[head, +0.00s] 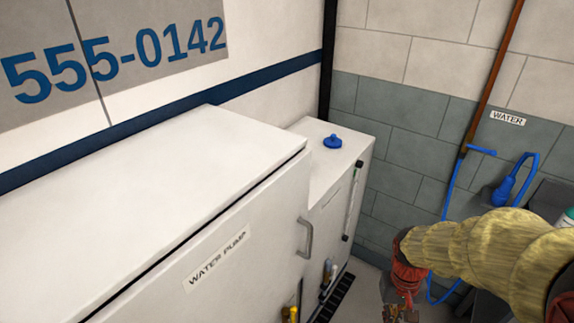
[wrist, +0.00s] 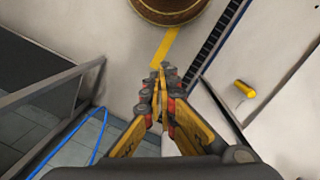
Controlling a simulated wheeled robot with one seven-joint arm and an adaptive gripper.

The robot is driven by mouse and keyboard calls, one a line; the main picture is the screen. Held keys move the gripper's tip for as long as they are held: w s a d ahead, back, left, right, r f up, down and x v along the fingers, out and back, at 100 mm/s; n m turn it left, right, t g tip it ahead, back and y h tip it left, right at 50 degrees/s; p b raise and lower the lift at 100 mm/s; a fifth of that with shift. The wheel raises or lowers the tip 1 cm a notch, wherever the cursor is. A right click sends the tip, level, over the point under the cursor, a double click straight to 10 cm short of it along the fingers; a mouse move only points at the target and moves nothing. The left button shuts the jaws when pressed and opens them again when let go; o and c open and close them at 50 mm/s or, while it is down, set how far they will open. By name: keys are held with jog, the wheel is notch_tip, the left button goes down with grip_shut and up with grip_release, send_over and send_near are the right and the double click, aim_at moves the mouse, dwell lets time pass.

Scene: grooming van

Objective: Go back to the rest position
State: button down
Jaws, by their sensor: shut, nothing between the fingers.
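My gripper (head: 400,312) shows at the bottom right of the head view, at the end of my arm in its yellowish cover, and is partly cut off by the lower edge. In the wrist view my gripper (wrist: 160,75) points away from the camera over the floor, with its yellow and black fingers together and nothing between them. It is apart from the cabinets in the head view.
A white water pump cabinet (head: 220,230) with a handle (head: 305,238) stands at left. A lower white unit with a blue cap (head: 333,141) adjoins it. A blue hose (head: 450,190) hangs at right. A round brown container (wrist: 172,8) and metal rail (wrist: 50,95) border the floor.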

jog(key=s+a+r+t, duration=0.3)
jog(key=r, duration=0.7)
jog(key=s+a+r+n+t, duration=0.1)
jog(key=s+a+r+t, duration=0.2)
jog(key=r, duration=0.8)
jog(key=shift+s+a+r+t+p, duration=0.2)
jog(key=shift+a+t+p, duration=0.2)
jog(key=shift+a, duration=0.15)
